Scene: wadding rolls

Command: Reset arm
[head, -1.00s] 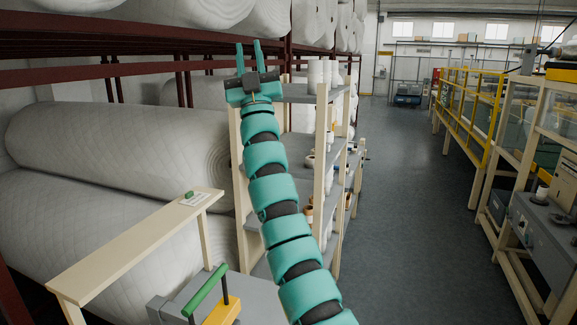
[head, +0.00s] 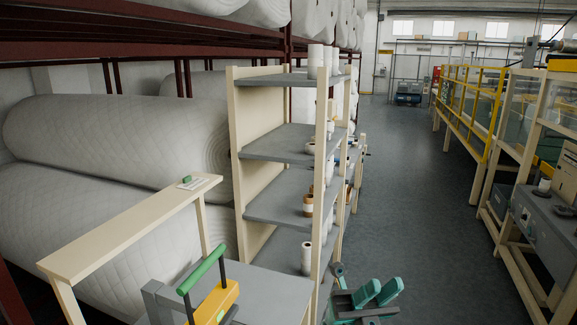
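My gripper (head: 386,285) is low at the bottom edge of the head view, right of the shelf unit's foot. Its two teal fingers stand apart with nothing seen between them. Part of my folded arm shows around it, and the rest is cut off by the frame edge. The gripper is clear of the shelf goods as far as I can see.
A cream-framed shelf unit (head: 284,142) with grey boards holds white rolls and small spools. Large wadding rolls (head: 120,135) lie on the left rack. A yellow device with a green handle (head: 205,270) stands in front. The aisle floor (head: 420,180) is clear.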

